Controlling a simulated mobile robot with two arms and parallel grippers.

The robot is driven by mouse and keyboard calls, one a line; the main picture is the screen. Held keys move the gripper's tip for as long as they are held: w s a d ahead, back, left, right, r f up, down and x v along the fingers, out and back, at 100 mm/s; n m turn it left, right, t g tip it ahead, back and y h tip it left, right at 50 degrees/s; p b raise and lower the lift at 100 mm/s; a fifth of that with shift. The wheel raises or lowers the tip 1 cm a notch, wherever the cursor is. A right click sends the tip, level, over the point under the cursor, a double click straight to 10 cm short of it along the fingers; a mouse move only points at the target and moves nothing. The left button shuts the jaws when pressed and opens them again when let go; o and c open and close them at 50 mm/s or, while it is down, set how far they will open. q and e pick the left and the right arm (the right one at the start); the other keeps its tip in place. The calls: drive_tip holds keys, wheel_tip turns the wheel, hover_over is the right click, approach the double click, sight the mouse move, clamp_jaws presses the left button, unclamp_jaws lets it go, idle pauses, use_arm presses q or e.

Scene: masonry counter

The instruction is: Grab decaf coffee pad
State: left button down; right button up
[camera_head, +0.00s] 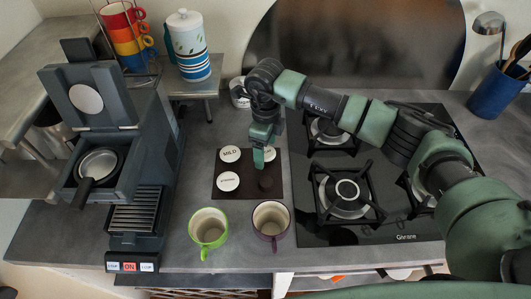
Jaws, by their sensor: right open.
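A dark square tray (220,190) on the counter holds several round coffee pads. One white pad (230,154) reads MILD, and another white pad (228,181) below it has lettering too small to read. A third white pad (269,152) at the upper right is partly hidden by my right gripper. A dark round spot (265,183) shows at the tray's lower right. I cannot tell which pad is decaf. My right gripper (258,160) points down over the tray's right half, open, with no pad visible in it. My left gripper is not in view.
A grey coffee machine (140,190) with an open lid stands left. A green mug (209,229) and a purple mug (270,220) stand in front of the tray. The gas stove (400,221) lies right, a patterned canister (188,50) behind.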

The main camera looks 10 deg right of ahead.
idle(0.3)
drive_tip(key=c, duration=1.4)
